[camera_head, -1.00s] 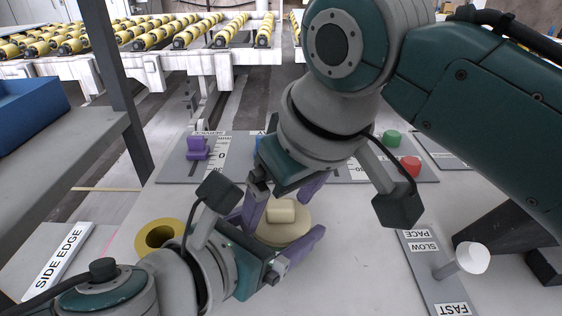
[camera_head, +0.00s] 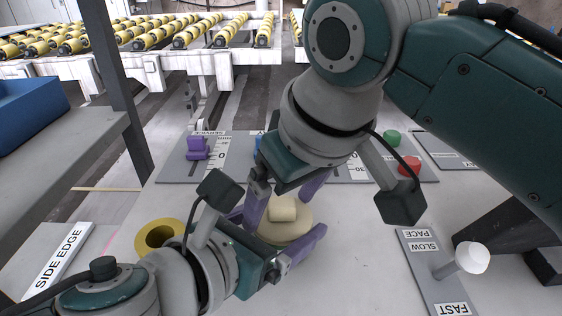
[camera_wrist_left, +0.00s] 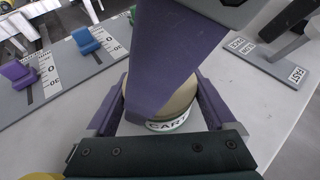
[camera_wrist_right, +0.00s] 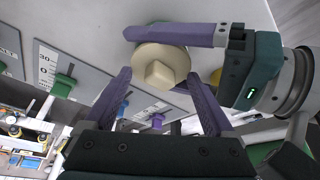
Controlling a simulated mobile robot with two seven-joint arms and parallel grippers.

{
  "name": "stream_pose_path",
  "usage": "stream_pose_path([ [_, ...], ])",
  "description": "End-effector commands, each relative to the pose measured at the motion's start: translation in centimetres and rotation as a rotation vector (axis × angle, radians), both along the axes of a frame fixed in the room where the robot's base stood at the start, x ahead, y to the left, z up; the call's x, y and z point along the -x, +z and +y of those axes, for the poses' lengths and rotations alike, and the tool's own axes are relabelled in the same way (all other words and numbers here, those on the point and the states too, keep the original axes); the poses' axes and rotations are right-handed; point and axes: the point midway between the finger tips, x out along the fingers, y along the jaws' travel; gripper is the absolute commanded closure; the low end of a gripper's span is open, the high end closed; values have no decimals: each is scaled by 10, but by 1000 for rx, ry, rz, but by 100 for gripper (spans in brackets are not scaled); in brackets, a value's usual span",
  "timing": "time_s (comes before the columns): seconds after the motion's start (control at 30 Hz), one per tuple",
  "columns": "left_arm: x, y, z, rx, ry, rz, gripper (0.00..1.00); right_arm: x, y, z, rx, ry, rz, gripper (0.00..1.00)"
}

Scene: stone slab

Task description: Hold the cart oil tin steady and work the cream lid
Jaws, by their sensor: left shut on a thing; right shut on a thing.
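The cart oil tin stands on the pale slab; its white band reading CART (camera_wrist_left: 168,125) shows in the left wrist view. The round cream lid (camera_head: 290,228) with its blocky knob (camera_head: 282,209) is on top of the tin. My left gripper (camera_head: 275,232) is shut on the tin, one purple finger on each side, as the left wrist view (camera_wrist_left: 160,105) shows. My right gripper (camera_head: 285,195) reaches down from above and is shut on the lid, its fingertips at opposite sides of the rim in the right wrist view (camera_wrist_right: 160,78). The tin's body is mostly hidden in the head view.
A yellow ring (camera_head: 158,238) lies left of the tin. A white-topped lever (camera_head: 472,257) stands on a SLOW/FAST plate at right.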

Motion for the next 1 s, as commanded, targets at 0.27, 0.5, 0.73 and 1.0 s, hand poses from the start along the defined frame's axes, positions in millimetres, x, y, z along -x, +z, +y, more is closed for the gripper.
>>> stream_pose_path([
  [0.27,0,-6,6,-15,12,7,100,0,12,5,-15,7,-4,77],
  [0.5,0,-6,5,-16,11,8,100,0,18,5,-16,8,-6,100],
  [0.73,1,-7,6,-17,11,10,100,-1,25,6,-17,8,-7,100],
  [1.0,2,-8,6,-17,11,15,100,-1,32,7,-21,10,-11,100],
])
